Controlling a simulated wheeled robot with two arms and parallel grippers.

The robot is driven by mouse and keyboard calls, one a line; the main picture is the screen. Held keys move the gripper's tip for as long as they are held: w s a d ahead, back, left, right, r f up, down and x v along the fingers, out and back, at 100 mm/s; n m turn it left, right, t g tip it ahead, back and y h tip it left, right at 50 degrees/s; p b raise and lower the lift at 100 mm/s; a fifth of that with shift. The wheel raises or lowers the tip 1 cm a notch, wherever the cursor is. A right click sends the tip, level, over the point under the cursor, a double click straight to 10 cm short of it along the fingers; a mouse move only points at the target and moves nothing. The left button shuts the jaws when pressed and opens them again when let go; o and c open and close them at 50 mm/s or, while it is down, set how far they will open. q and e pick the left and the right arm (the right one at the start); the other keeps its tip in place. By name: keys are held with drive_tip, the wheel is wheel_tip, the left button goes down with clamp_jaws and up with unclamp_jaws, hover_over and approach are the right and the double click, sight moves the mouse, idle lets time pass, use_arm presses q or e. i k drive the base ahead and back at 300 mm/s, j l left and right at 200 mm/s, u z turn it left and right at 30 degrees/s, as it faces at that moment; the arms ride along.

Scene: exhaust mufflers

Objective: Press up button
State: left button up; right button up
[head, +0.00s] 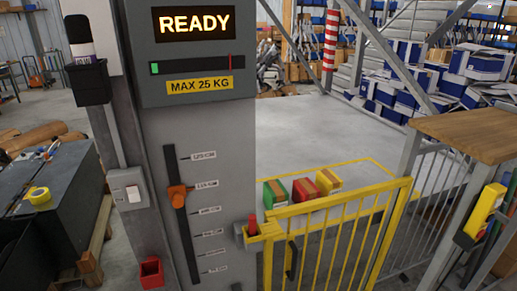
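No button marked "up" can be made out. A grey panel (225,150) stands at the left centre, with a lit READY display (194,24) at its top. An orange slider knob (177,195) sits on a dark vertical slot beside height labels. A grey switch box (128,188) with a white rocker (133,194) is on the post to the left. A red knob (252,225) stands on the yellow gate's latch. A yellow and black device (481,215) hangs on the right post; its details are too small to tell. Neither of my grippers is in view.
A yellow barred gate (338,240) looks closed in front. Behind it, green, red and yellow boxes (303,187) stand on the grey floor. A wooden-topped counter (470,132) is at right. A dark bench with yellow tape (39,195) is at left.

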sight(499, 202)
drive_tip(key=z, duration=1.55)
